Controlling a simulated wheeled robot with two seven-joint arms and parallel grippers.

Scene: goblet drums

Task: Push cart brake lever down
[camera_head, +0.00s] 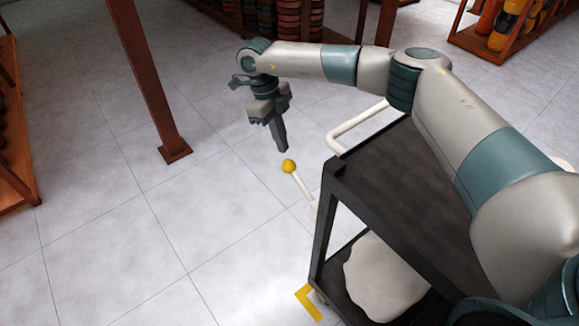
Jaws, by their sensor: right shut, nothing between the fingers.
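The cart (400,190) is dark and two-tiered, and stands at the right with my right arm over it. Its brake lever (302,186) is a pale rod with a yellow ball knob (289,166), at the cart's left side. The lever is tilted, its knob up and to the left. My right gripper (282,148) points downward, shut and empty. In the picture its fingertips are just above the knob, with a small gap between them; how far apart they are in depth I cannot tell. My left gripper is not in view.
The cart has a white handle rail (350,128) at its far end and a white sack-like object (380,280) on the lower shelf. A brown post (150,80) stands at the upper left. Racks with drums (290,20) line the back. The tiled floor at left is clear.

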